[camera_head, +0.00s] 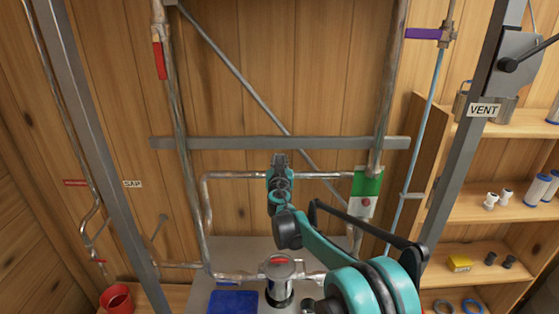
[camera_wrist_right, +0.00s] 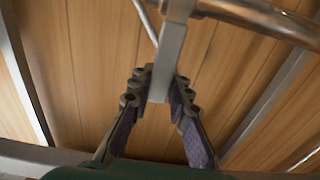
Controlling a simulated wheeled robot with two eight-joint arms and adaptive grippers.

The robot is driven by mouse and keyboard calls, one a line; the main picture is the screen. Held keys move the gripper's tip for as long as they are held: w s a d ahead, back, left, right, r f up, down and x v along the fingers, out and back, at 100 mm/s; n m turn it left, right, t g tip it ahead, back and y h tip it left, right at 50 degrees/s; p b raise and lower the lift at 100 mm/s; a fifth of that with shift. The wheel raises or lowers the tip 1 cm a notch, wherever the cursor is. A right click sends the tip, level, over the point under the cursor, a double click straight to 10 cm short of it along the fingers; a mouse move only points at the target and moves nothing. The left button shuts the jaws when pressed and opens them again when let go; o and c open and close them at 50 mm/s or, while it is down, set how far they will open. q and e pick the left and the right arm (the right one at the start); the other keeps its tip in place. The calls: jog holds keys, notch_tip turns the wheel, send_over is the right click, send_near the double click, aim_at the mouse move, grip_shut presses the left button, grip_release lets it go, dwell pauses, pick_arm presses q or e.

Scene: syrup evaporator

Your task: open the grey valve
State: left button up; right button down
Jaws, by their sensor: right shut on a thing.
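My right gripper (camera_head: 280,159) reaches up from the lower right in the head view, in front of a thin horizontal metal pipe (camera_head: 238,175). In the right wrist view, the right gripper (camera_wrist_right: 158,84) has its two dark ribbed fingers closed on the flat grey valve handle (camera_wrist_right: 169,58). The handle runs up from between the fingertips to a metal pipe (camera_wrist_right: 250,18) at the top. In the head view my gripper hides the grey valve. My left gripper is not in view.
A green and white plate (camera_head: 367,193) with a red spot is right of my gripper. Below are a metal canister (camera_head: 280,294) and a blue tray (camera_head: 232,302). A red-handled valve (camera_head: 160,60) hangs upper left. A grey post with a VENT label (camera_head: 483,110) and shelves (camera_head: 495,204) stand right.

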jog(key=shift+d, duration=0.1)
jog(key=shift+d+f+m+b, duration=0.25)
jog(key=shift+d+m+b, duration=0.55)
jog(key=shift+m+b, duration=0.3)
jog(key=shift+d+f+m+b, duration=0.3)
jog(key=shift+d+m+b, duration=0.55)
jog(key=shift+m, duration=0.4)
jog(key=shift+d+f+m+b, duration=0.25)
jog(key=shift+d+m+b, duration=0.55)
jog(key=shift+m+b, duration=0.3)
jog(key=c, duration=1.4)
grip_release()
jog(key=shift+s, duration=0.15)
jog(key=s, duration=1.2)
